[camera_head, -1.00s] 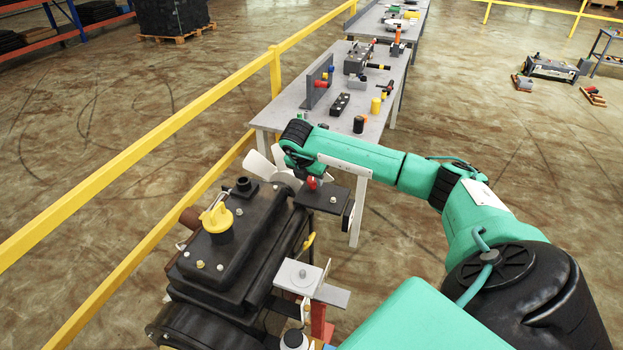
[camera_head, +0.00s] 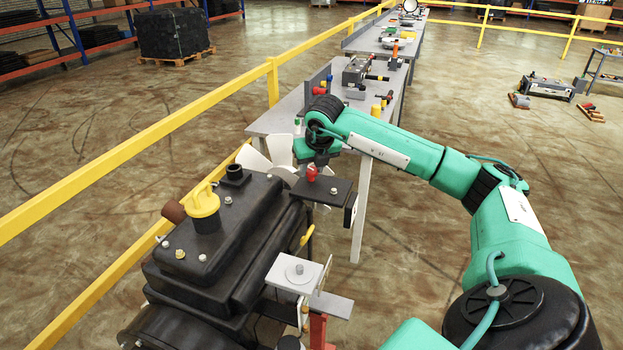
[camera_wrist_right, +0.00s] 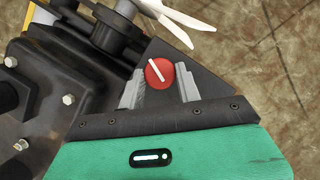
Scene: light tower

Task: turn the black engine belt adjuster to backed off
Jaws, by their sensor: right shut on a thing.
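The black engine (camera_head: 235,235) stands at the lower left in the head view. Its belt adjuster, a red knob (camera_head: 311,173), sits on a flat black plate (camera_head: 326,189) at the engine's far end. In the wrist view the knob (camera_wrist_right: 159,73) shows from above, with a slanted white line across its face. My right gripper (camera_head: 316,164) is at the knob from above; its two grey fingers (camera_wrist_right: 160,88) flank the knob and are shut on it. The fingers hide part of the knob's sides. My left gripper is not in view.
A white fan (camera_head: 272,155) is close beside the adjuster, also near my gripper in the wrist view (camera_wrist_right: 175,17). A yellow cap (camera_head: 204,204) tops the engine. A grey bench (camera_head: 283,115) with several parts stands beyond. A yellow rail (camera_head: 140,155) runs along the left.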

